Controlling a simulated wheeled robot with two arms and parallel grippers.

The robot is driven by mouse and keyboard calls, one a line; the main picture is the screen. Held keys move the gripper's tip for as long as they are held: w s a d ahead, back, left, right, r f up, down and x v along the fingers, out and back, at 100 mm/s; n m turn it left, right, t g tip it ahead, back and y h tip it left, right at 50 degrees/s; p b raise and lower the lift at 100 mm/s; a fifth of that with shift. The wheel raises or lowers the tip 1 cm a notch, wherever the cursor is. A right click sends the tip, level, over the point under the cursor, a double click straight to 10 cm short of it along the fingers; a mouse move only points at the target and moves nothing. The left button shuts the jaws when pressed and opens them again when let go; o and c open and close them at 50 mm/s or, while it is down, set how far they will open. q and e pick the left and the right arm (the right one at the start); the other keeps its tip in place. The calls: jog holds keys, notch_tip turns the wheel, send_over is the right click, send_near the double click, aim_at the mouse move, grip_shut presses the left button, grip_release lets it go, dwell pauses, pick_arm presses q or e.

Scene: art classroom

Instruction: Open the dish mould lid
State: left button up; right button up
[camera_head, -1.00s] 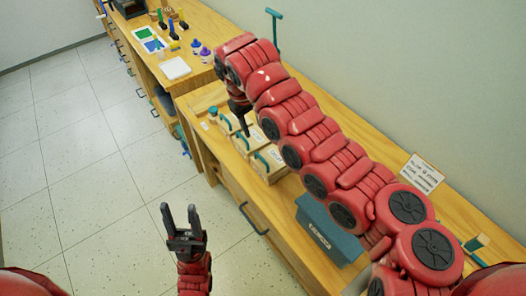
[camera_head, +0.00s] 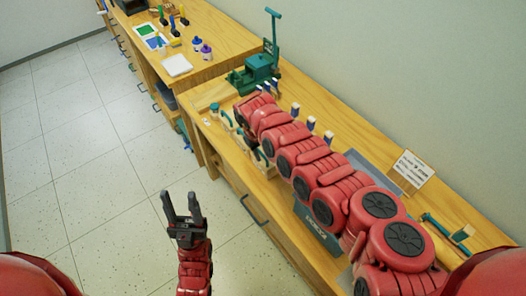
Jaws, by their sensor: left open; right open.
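Pale box-like moulds with teal handles stand in a row along the bench's front edge. The far one (camera_head: 213,110) and the one beside it (camera_head: 226,121) show; the nearest (camera_head: 263,165) is partly covered by my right arm. Their labels are too small to read, so I cannot tell which is the dish mould. My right gripper (camera_head: 243,132) is low at the moulds, mostly hidden under my wrist; I cannot see whether it touches a handle. My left gripper (camera_head: 182,217) is open and empty, fingers up, over the floor left of the bench.
A green press (camera_head: 257,72) stands on the bench (camera_head: 330,125) behind my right wrist. Several small blue-topped items line the back. A grey-blue bin (camera_head: 318,236) lies under my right arm. A sign card (camera_head: 411,170) stands at right. The floor (camera_head: 100,160) at left is clear.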

jog(key=shift+f, duration=0.4)
grip_shut()
dwell(1.3)
